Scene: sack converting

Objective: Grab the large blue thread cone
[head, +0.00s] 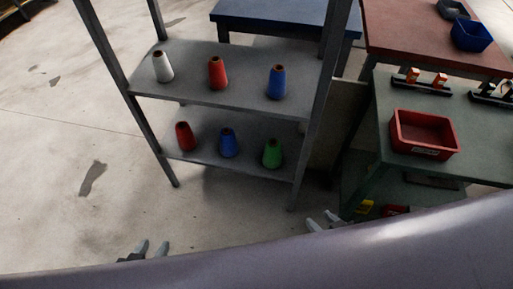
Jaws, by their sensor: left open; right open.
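Two blue thread cones stand upright on a grey shelf rack. One blue cone (277,83) is at the right of the upper shelf and looks the larger. The other blue cone (228,144) is in the middle of the lower shelf and looks a little smaller. My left gripper (153,247) is low at the bottom left, open and empty, in front of the rack and well apart from the cones. My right gripper (322,221) is open near the rack's front right leg, also apart from the cones. Both arms are mostly hidden by my own body.
The upper shelf (200,92) also holds a white cone (162,67) and a red cone (217,74). The lower shelf (205,160) holds a red cone (185,137) and a green cone (272,154). A green bench (385,120) with a red bin (424,150) stands right. Floor is clear left.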

